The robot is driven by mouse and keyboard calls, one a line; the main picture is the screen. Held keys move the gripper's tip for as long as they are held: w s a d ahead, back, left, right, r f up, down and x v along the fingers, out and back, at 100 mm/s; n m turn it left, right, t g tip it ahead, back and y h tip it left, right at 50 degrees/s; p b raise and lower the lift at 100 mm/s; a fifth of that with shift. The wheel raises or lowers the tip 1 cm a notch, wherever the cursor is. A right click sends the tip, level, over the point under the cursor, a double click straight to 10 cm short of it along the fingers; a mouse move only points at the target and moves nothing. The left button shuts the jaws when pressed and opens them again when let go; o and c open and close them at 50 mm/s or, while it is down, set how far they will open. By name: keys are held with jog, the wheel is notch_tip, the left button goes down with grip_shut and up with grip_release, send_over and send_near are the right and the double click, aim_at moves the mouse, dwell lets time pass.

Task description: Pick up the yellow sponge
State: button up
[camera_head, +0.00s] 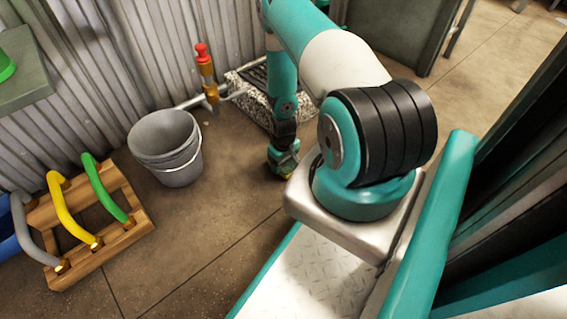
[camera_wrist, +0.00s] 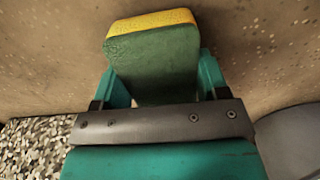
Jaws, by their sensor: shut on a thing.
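The yellow sponge (camera_wrist: 152,22) shows in the wrist view with a yellow edge and a dark green face. My gripper (camera_wrist: 157,80) has one teal finger on each side of the sponge and is shut on it. Brown floor lies behind the sponge; I cannot tell whether the sponge touches it. In the head view my gripper (camera_head: 283,160) points down near the floor, between the bucket and my base. A little yellow shows at its tip there; most of the sponge is hidden.
A grey bucket (camera_head: 168,148) stands left of my gripper. A red-topped brass valve (camera_head: 205,72) on a pipe and a speckled stone block with a grate (camera_head: 238,83) are behind. A wooden rack (camera_head: 130,208) with coloured handles is at left. Open floor lies in front.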

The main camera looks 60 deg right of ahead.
notch_tip(320, 180, up, 19)
jog(key=p, duration=1)
jog(key=shift+f, duration=0.15)
